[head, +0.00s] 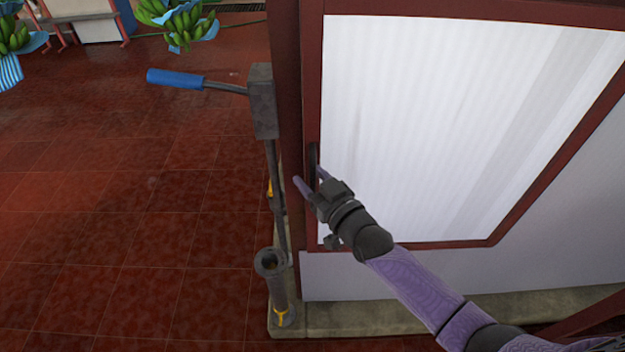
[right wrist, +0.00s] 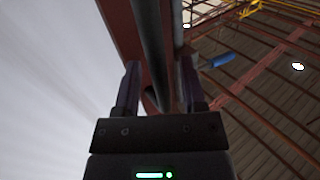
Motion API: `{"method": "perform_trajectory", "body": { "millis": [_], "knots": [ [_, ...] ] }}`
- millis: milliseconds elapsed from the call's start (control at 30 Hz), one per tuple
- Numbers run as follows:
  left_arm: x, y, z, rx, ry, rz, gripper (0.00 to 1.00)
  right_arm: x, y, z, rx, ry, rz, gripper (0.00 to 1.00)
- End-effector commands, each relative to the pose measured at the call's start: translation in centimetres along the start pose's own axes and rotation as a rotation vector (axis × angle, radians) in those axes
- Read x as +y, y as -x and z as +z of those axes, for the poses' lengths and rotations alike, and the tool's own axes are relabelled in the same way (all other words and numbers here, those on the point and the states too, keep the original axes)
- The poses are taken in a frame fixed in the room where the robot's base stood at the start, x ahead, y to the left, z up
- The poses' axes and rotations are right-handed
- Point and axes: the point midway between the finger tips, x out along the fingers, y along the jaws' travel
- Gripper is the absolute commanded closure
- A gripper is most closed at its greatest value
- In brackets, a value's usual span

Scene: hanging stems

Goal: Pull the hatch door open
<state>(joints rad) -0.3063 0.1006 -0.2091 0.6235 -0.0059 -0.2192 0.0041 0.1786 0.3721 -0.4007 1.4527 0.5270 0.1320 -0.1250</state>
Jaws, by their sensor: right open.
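The hatch door (head: 450,110) is a white ribbed panel in a dark red frame, at the right of the head view. It looks shut. A dark upright handle (head: 313,156) sits at its left edge. My right gripper (head: 309,177) is at the handle's lower part, with its purple fingers apart, one on each side of it. In the right wrist view, a dark bar (right wrist: 152,45), seemingly the handle, runs between the open fingers. I cannot tell whether either finger touches it. My left gripper is out of view.
A grey post with a blue-handled lever (head: 175,79) stands just left of the door frame. A short open pipe (head: 270,263) stands below it on a stone curb (head: 400,312). Green banana bunches (head: 183,22) hang at the upper left. The red tiled floor (head: 110,200) is clear.

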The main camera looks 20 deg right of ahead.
Motion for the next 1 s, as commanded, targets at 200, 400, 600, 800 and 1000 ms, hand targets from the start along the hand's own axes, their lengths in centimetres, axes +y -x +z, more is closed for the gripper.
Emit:
{"method": "perform_trajectory", "body": {
  "millis": [200,400,600,800,1000],
  "knots": [
    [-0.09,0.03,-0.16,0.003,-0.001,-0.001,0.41,0.0,0.02,-0.03,0.0,0.0,0.0,0.6],
    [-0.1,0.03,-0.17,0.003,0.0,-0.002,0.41,0.0,0.03,-0.03,0.0,0.0,0.0,1.0],
    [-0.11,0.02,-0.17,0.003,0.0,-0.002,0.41,0.0,0.04,-0.02,0.0,0.0,0.0,1.0],
    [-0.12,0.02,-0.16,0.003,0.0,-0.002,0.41,0.01,0.04,-0.02,0.0,0.0,0.0,1.0],
    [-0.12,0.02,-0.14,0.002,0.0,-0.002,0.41,0.01,0.04,-0.01,0.0,0.0,0.0,1.0]
  ]
}}
